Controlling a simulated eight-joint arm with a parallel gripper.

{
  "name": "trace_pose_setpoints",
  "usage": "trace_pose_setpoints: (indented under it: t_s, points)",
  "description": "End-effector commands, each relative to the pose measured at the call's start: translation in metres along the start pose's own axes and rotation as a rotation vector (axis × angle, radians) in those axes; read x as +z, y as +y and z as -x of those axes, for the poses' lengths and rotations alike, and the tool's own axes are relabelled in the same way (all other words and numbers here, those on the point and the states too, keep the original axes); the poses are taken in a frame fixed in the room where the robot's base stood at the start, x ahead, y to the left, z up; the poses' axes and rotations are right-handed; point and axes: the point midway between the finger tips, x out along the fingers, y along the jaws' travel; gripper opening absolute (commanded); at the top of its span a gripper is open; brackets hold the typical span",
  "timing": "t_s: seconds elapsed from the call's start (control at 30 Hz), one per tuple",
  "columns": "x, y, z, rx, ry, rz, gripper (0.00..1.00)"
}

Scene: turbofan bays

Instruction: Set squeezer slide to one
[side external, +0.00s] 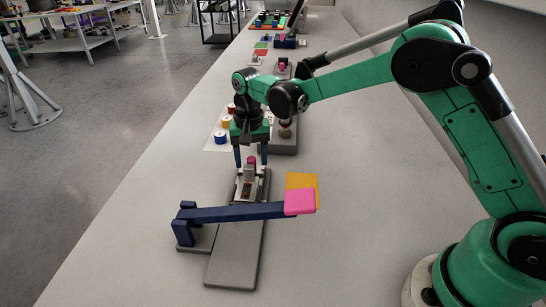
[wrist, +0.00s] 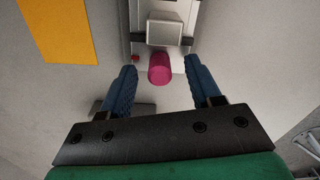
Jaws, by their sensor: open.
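The squeezer has a grey base plate (side external: 232,262) with a pale slide unit (side external: 247,185) on its far part. A magenta knob (side external: 252,160) stands on the slide unit; it also shows in the wrist view (wrist: 160,69), in front of a pale block (wrist: 164,32). My gripper (side external: 251,166) points down over the slide unit and is open. In the wrist view its blue fingers (wrist: 161,68) lie to either side of the knob, with a gap on each side. I cannot read any slide marking.
A dark blue bar (side external: 235,213) crosses the base plate nearer the camera, with a pink block (side external: 299,202) at its right end beside an orange square (side external: 303,181). Colored spools (side external: 222,137) and other fixtures stand farther along the table.

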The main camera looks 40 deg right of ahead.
Motion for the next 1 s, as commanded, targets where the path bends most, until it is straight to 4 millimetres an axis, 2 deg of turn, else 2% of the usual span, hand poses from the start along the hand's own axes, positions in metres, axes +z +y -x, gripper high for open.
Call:
trace_pose_setpoints:
  t_s: [0.3,0.5,1.0]
  points:
    - [0.0001,0.0002,-0.0052,0.0,0.001,0.001,0.57]
    - [0.0001,0.0002,-0.005,0.0,0.001,0.001,0.0]
    - [0.0001,0.0003,-0.0048,0.0,0.001,0.001,0.0]
